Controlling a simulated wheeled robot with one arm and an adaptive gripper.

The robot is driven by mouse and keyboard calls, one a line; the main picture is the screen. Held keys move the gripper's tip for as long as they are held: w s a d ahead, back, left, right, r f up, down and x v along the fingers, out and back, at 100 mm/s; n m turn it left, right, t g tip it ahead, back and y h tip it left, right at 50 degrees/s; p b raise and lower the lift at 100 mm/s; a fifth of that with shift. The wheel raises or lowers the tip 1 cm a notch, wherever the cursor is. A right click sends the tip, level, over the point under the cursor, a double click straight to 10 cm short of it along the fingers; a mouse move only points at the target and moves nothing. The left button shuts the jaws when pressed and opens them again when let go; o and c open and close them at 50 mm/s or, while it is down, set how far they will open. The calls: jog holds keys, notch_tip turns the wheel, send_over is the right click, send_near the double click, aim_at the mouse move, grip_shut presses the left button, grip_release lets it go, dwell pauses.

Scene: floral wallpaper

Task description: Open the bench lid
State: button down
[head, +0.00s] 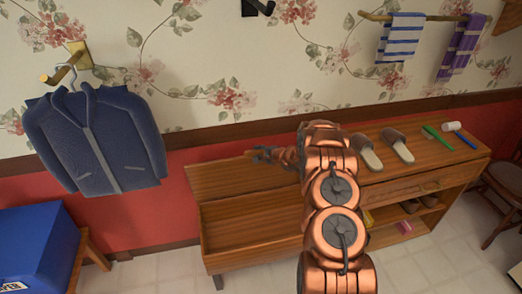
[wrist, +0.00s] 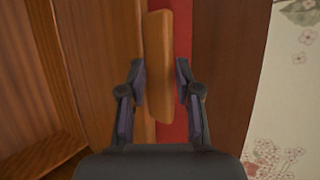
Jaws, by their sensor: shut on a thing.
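The wooden bench (head: 255,262) stands against the wall, with my arm crossing in front of its middle. Its lid (head: 225,180) at the left part is raised and tilted back toward the wall, and the compartment under it shows open. My gripper (head: 262,155) is at the lid's upper edge. In the wrist view the lid's edge (wrist: 158,50) lies between the two fingers of my gripper (wrist: 160,85), which is shut on it. My arm hides part of the lid's right side.
Slippers (head: 382,152), a green brush (head: 438,138) and a blue-handled tool (head: 465,137) lie on the bench's right top. A blue jacket (head: 95,140) hangs at left above a blue box (head: 38,245). A chair (head: 500,185) stands at right. Tiled floor in front is clear.

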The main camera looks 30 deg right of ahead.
jog(key=shift+w+a+f, duration=0.15)
jog(key=shift+w, duration=0.1)
jog(key=shift+f, duration=0.1)
jog(key=c, duration=1.2)
grip_release()
jog(key=shift+o, duration=0.2)
jog(key=shift+d, duration=0.2)
jog(key=shift+r, duration=0.2)
jog(key=shift+s+d+r, duration=0.15)
jog(key=shift+s+r, duration=0.1)
jog(key=shift+s, duration=0.15)
jog(key=v, duration=1)
jog(key=shift+s+d+r, duration=0.15)
jog(key=shift+s+r, duration=0.1)
jog(key=shift+s, duration=0.05)
